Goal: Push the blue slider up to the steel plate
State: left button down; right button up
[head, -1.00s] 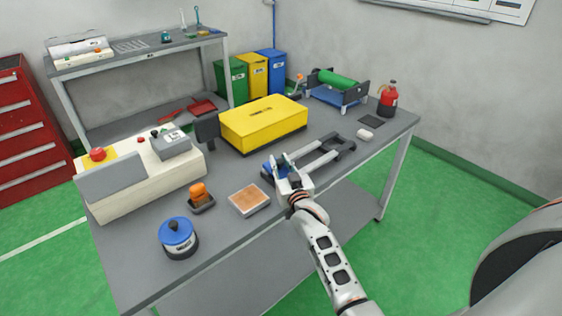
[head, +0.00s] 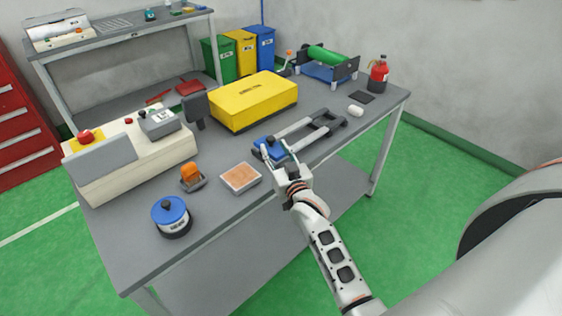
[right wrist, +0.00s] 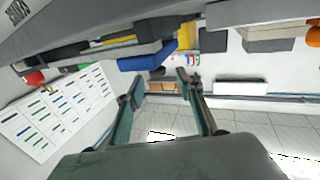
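The blue slider (head: 262,151), with a dark knob on top, sits at the near-left end of two pale parallel rails (head: 305,130) on the grey table. The rails run to a dark end piece (head: 328,118) at the right; I cannot tell whether this is the steel plate. My right gripper (head: 278,154) is at the slider's near side, fingers spread and partly covering it. In the right wrist view, the fingers (right wrist: 160,88) are apart with nothing gripped, and the blue slider (right wrist: 147,57) is beyond them. Contact cannot be told. My left gripper is out of view.
A yellow box (head: 253,101) stands behind the slider. An orange-topped tray (head: 240,178) lies left of my gripper. A small white cylinder (head: 356,110), a red bottle (head: 378,75) and a green roller device (head: 327,58) stand toward the far right end.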

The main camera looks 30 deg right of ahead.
jog(key=s, duration=0.6)
jog(key=shift+s+a, duration=0.3)
jog(key=shift+a, duration=0.15)
jog(key=s+d+f+n+g+h, duration=0.1)
jog(key=s+d+f+n+g, duration=0.2)
jog(key=s, duration=0.6)
jog(key=s+d+f+n+g+h, duration=0.1)
jog(key=s+d+n+g, duration=0.2)
jog(key=s, duration=0.6)
jog(key=s+d+f+n+g+h, duration=0.1)
jog(key=s+f+n+g, duration=0.1)
jog(key=s+g, duration=0.5)
jog(key=a+f+m+t+y, duration=0.2)
jog(key=a+f+t+y, duration=0.3)
jog(key=a+f, duration=0.9)
jog(key=a+y, duration=0.2)
jog(key=shift+f+t+y, duration=0.2)
jog(key=shift+t+y, duration=0.1)
jog(key=shift+t, duration=0.1)
jog(key=shift+w+a, duration=0.1)
jog(key=shift+a, duration=0.05)
